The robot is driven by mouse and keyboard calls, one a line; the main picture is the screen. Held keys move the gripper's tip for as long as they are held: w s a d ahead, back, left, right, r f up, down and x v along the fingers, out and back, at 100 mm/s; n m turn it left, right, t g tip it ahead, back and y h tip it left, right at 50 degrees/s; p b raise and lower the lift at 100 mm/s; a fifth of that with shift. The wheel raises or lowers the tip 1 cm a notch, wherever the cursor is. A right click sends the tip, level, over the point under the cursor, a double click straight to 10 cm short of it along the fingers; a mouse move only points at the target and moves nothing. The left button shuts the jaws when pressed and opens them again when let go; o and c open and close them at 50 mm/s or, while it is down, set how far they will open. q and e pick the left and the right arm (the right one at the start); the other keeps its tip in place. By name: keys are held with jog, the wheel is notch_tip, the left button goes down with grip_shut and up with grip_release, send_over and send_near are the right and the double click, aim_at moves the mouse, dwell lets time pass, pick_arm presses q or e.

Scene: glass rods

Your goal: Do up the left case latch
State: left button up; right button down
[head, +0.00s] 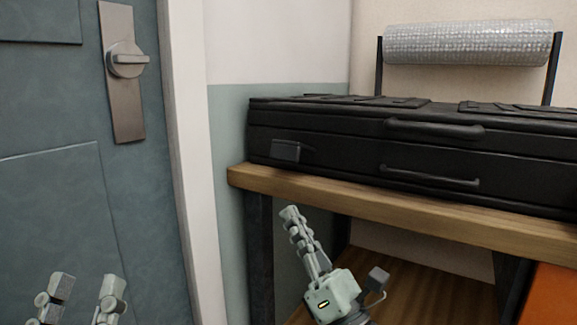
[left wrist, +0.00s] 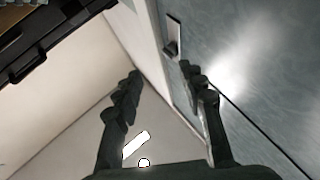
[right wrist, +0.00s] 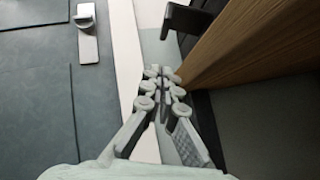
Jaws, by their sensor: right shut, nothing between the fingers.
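The black case (head: 345,155) lies flat on a wooden shelf, its front facing me. The left case latch (head: 287,151) is a dark flap low on the case front near its left end, and it seems to stand out from the front. In the right wrist view the latch (right wrist: 190,20) juts out above the shelf edge, beyond my fingers. My right gripper (head: 291,212) is shut and empty, below and in front of the shelf edge, under the latch and apart from it. My left gripper (head: 84,285) is open and empty, low at the left before the door; its fingers (left wrist: 163,85) show apart.
The shelf's wooden edge (head: 400,212) lies just above my right gripper. A teal door (head: 50,200) with a metal handle (head: 127,62) is at the left, beside a white frame. A silvery roll (head: 468,43) hangs behind the case. Something orange (head: 552,295) is at lower right.

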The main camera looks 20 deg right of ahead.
aim_at(294, 153)
pick_arm(q)
jog(key=w+f+g+y+p, duration=0.35)
jog(key=f+g, duration=0.35)
jog(key=f, duration=0.3)
pick_arm(e)
jog(key=x, duration=0.4)
jog(key=shift+d+r, duration=0.2)
jog(key=shift+r, duration=0.3)
jog(key=shift+w+d+r+p, duration=0.2)
jog(key=shift+r+p, duration=0.2)
jog(key=shift+r, duration=0.25)
jog(key=shift+w+d+r+p, duration=0.1)
jog(key=shift+d+r+p, duration=0.05)
jog(key=shift+r+p, duration=0.4)
pick_arm(q)
jog(key=s+a+f+g+y, duration=0.2)
jog(key=a+f+g, duration=0.4)
jog(key=f, duration=0.6)
jog(key=shift+s+a+f+y, duration=0.3)
jog(key=shift+a+y, duration=0.45)
jog(key=shift+a, duration=0.3)
jog(key=shift+s, duration=0.1)
